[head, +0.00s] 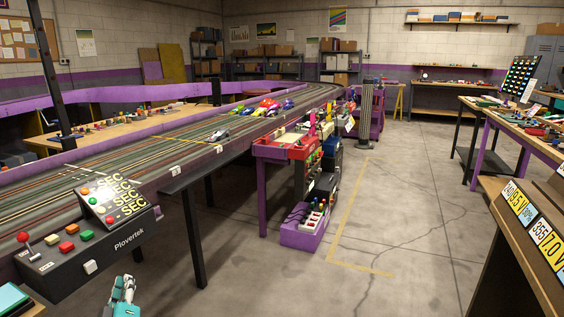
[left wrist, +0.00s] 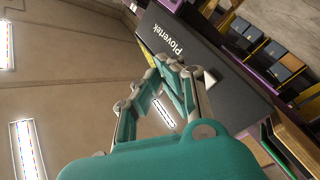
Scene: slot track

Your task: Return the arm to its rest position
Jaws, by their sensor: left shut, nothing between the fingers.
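My left gripper (head: 124,284) is low in the head view, just right of and below the black Plovertek control box (head: 110,238). In the left wrist view my left gripper (left wrist: 168,68) has its teal and grey fingers drawn together, with nothing between them. The fingertips show in front of the dark Plovertek panel (left wrist: 190,35); whether they touch it I cannot tell. The white switch (head: 90,267) on the box's front face also shows in the left wrist view (left wrist: 211,78). My right gripper is in neither view.
The box carries a red-knobbed lever (head: 24,238), coloured buttons (head: 67,246) and a SEC display (head: 113,197). The slot track (head: 150,155) runs behind it with several cars. A dark table leg (head: 196,237) stands to the right; the grey floor (head: 250,285) beyond is clear.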

